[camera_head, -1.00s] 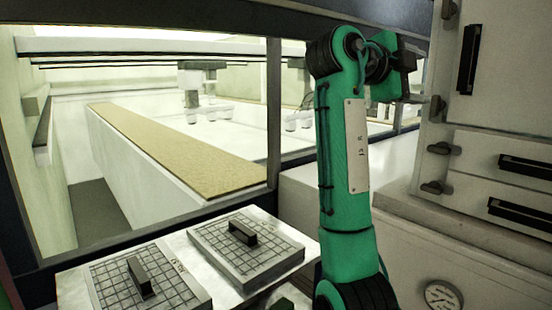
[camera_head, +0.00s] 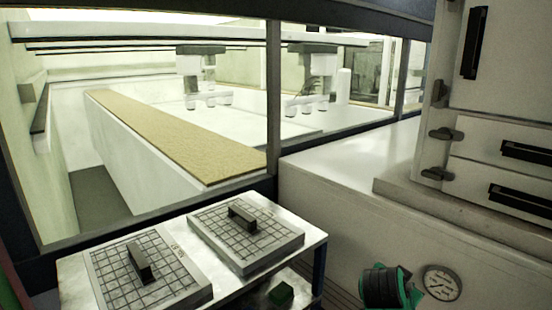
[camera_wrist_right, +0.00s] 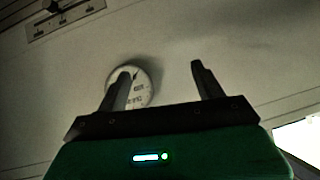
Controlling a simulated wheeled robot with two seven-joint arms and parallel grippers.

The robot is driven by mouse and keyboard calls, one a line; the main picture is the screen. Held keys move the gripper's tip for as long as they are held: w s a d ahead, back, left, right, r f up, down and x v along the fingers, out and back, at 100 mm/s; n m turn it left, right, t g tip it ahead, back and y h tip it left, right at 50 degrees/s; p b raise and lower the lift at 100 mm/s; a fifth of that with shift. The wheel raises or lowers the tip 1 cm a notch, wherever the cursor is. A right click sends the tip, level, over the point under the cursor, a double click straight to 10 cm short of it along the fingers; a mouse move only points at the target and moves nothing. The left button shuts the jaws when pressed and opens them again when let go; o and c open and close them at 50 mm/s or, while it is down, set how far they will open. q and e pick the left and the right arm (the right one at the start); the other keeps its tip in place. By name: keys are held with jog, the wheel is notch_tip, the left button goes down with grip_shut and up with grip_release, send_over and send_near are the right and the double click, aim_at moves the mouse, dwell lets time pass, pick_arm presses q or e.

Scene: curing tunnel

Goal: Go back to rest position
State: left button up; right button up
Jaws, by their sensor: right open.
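My right gripper (camera_wrist_right: 160,85) shows in the right wrist view with its two dark fingers spread apart and nothing between them. Behind its left finger is a round dial gauge on a pale wall. In the head view only a green and black part of my arm shows at the bottom, left of the gauge; the right gripper itself is out of that view. My left gripper is in neither view.
A cart (camera_head: 318,238) at the bottom left carries two gridded plates (camera_head: 203,220) (camera_head: 105,272) with dark handles. The round gauge (camera_head: 442,283) is on the machine's front. Drawers with black handles (camera_head: 525,152) stand at right. A window frame (camera_head: 273,100) encloses the tunnel.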

jog(key=s+a+f+n+g+y, duration=0.1)
jog(key=s+a+f+n+y, duration=0.15)
jog(key=s+f+n, duration=0.75)
jog(key=s+a+f+n+g+y, duration=0.15)
jog(key=s+f, duration=0.35)
jog(key=s, duration=0.7)
jog(key=s+a+f+n+g+y, duration=0.1)
jog(key=s+a+f+g+y, duration=0.3)
jog(key=s, duration=0.8)
notch_tip(320, 180, down, 33)
jog(key=d, duration=0.1)
jog(key=s+d+f, duration=0.1)
jog(key=s+f, duration=0.8)
jog(key=s+d+f+h, duration=0.1)
jog(key=s+d+f, duration=0.1)
jog(key=s+f, duration=0.7)
jog(key=shift+s+d+f+n, duration=0.15)
jog(key=shift+s+d+n, duration=0.2)
jog(key=shift+s, duration=0.3)
